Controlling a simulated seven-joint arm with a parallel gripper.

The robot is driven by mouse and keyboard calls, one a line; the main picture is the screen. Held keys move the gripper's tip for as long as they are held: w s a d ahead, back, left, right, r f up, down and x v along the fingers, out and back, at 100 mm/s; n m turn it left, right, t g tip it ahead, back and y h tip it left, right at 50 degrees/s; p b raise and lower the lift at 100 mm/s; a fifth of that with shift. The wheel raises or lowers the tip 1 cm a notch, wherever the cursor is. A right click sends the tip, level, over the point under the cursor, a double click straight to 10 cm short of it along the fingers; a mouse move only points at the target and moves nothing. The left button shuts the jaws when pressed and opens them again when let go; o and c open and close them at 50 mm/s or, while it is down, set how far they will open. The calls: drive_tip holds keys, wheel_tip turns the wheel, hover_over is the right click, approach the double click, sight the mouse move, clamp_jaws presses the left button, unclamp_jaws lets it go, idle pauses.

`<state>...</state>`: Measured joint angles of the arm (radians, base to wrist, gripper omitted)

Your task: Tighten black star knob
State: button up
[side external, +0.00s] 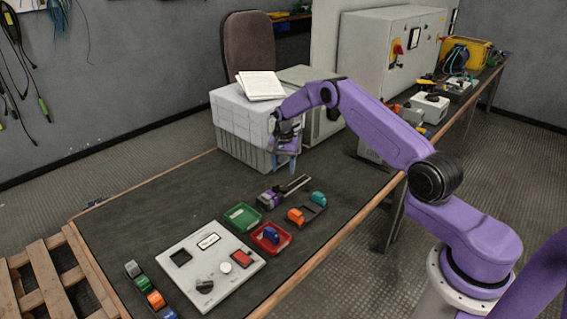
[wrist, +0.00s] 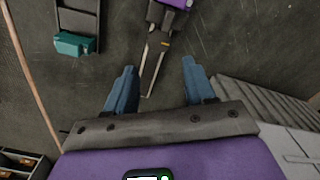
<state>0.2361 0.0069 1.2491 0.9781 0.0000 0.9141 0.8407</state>
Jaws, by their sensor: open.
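A black knob (side external: 204,286) sits near the front edge of a white panel (side external: 175,265) on the bench. It is too small to make out its star shape, and it is outside the wrist view. My gripper (side external: 284,163) hangs fingers down above the back of the bench, beside the grey box stack and well apart from the panel. In the wrist view my gripper (wrist: 158,84) has its two blue fingers spread wide with nothing held. A purple and black tool with two metal prongs (side external: 283,190) lies on the bench below; its prongs (wrist: 151,65) show between the fingers.
A green tray (side external: 242,217) and a red tray (side external: 285,243) holding a blue piece stand behind the panel. Several coloured blocks (side external: 156,301) line the panel's left. The grey box stack (side external: 250,160) stands close to my gripper.

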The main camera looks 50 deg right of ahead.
sight(283, 186)
drive_tip(key=shift+f, duration=3.7)
drive_tip(key=c, duration=0.9)
